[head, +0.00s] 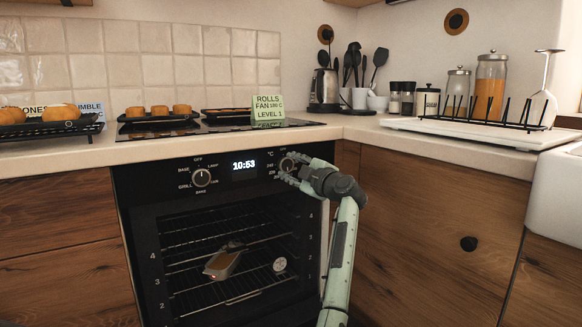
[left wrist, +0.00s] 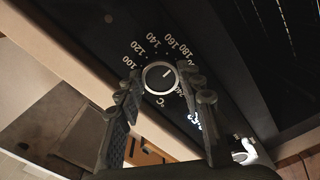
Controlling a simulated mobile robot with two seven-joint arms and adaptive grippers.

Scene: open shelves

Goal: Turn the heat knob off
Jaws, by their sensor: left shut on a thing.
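The heat knob (head: 287,164) is the right dial on the black oven panel, right of the clock display. In the left wrist view the heat knob (left wrist: 159,77) is round and dark with a pale rim, ringed by temperature numbers from 100 up. Its white pointer mark faces up and right, roughly toward 160–180. My left gripper (head: 293,174) is at this knob, its fingers (left wrist: 160,88) on either side of it and closed on it. In the head view the gripper partly covers the knob and its numbers. My right gripper is not in view.
The mode knob (head: 202,178) sits left of the clock display (head: 244,165). Above, the counter holds trays of rolls (head: 158,112) and a label card (head: 267,107).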

